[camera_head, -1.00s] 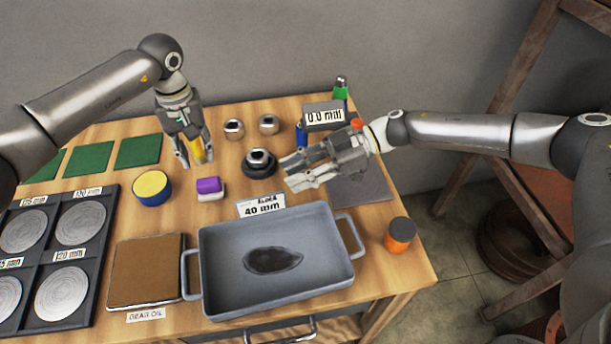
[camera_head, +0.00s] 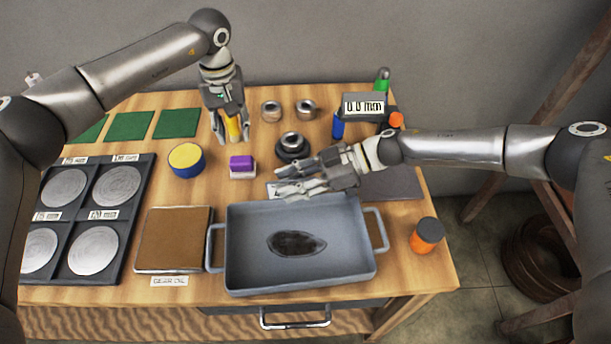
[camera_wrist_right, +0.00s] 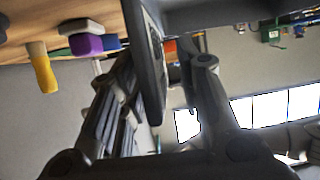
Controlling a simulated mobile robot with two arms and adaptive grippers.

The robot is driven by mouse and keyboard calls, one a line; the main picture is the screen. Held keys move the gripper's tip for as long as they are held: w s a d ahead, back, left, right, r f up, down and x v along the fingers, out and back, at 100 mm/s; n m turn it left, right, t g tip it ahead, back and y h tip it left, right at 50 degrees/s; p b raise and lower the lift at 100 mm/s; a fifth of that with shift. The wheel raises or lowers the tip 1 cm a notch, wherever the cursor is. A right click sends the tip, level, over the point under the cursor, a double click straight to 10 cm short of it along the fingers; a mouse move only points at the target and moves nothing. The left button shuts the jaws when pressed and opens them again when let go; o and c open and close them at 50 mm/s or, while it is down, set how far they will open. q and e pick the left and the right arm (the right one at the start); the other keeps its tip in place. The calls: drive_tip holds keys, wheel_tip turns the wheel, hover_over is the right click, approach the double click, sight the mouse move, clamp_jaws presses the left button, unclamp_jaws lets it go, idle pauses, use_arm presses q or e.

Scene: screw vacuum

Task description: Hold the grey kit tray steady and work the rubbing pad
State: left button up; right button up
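The grey kit tray (camera_head: 245,276) rests on the table with a handle at each side and a dark oval patch on its floor. My right gripper (camera_head: 286,178) is open beside the tray's back rim; contact cannot be told. In the right wrist view its fingers (camera_wrist_right: 160,85) are apart, with a dark slab between them in the picture. A purple block on a pale base (camera_head: 242,166), perhaps the rubbing pad, stands behind the tray; it also shows in the right wrist view (camera_wrist_right: 87,44). My left gripper (camera_head: 231,138) is open around a yellow upright piece (camera_head: 234,127), with no grip visible.
A brown-topped box (camera_head: 174,240) stands left of the tray, beside a dark rack (camera_head: 80,222) of metal discs. An orange jar (camera_head: 426,236) is at right. Metal nuts (camera_head: 271,110), a blue-yellow roll (camera_head: 186,160) and a display (camera_head: 364,107) stand farther back. Bare table separates several items.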

drive_tip(key=shift+a, duration=0.1)
drive_tip(key=shift+c, duration=0.5)
clamp_jaws()
